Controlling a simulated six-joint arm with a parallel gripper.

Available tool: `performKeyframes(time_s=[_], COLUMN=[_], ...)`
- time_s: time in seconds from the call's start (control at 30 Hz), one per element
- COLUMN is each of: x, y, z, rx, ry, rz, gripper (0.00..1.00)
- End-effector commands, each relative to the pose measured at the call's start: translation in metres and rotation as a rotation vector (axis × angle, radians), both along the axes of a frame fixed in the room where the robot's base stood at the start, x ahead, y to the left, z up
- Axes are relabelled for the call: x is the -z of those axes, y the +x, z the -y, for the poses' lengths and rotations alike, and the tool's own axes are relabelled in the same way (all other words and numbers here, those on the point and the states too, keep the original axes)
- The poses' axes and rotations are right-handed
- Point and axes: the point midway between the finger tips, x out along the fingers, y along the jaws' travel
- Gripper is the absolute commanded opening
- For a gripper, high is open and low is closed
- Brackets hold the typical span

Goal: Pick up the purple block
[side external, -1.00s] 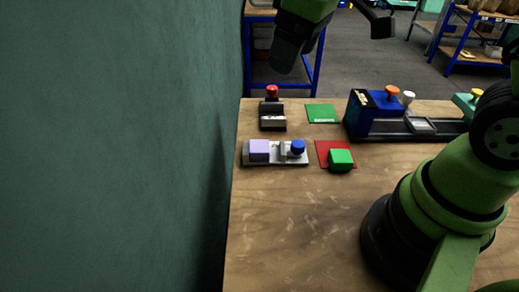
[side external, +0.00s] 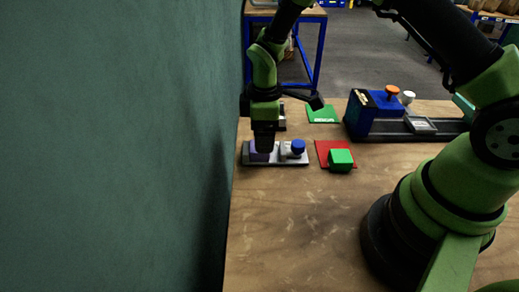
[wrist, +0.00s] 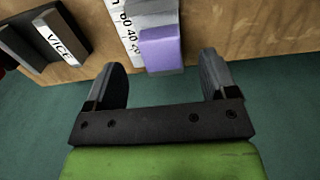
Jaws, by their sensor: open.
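The purple block (side external: 256,157) sits at the left end of a grey fixture (side external: 279,161) with a blue knob (side external: 298,147) on its right. My gripper (side external: 264,144) points down at the block and partly hides it in the side view. In the wrist view the purple block (wrist: 160,48) shows in the gap between the two fingers of my gripper (wrist: 160,72), a little beyond their tips. The gripper is open and empty. I cannot tell how high the fingertips are above the block.
A dark vice (wrist: 45,38) stands close behind the fixture. A green block (side external: 341,159) rests on a red mat (side external: 322,148) to the right. A green mat (side external: 322,113) and a blue press (side external: 372,115) lie farther back. A teal wall (side external: 120,150) borders the table's left edge.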

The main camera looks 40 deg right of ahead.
Motion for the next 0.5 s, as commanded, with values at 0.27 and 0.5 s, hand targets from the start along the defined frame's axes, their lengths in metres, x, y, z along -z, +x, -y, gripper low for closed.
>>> performKeyframes(time_s=[0.27,0.5], x=[0.040,0.044], y=[0.000,0.001], z=[-0.001,-0.001], rx=[0.001,0.001], ry=[0.000,0.000], rz=[-0.003,0.000], gripper=[0.79,0.79])
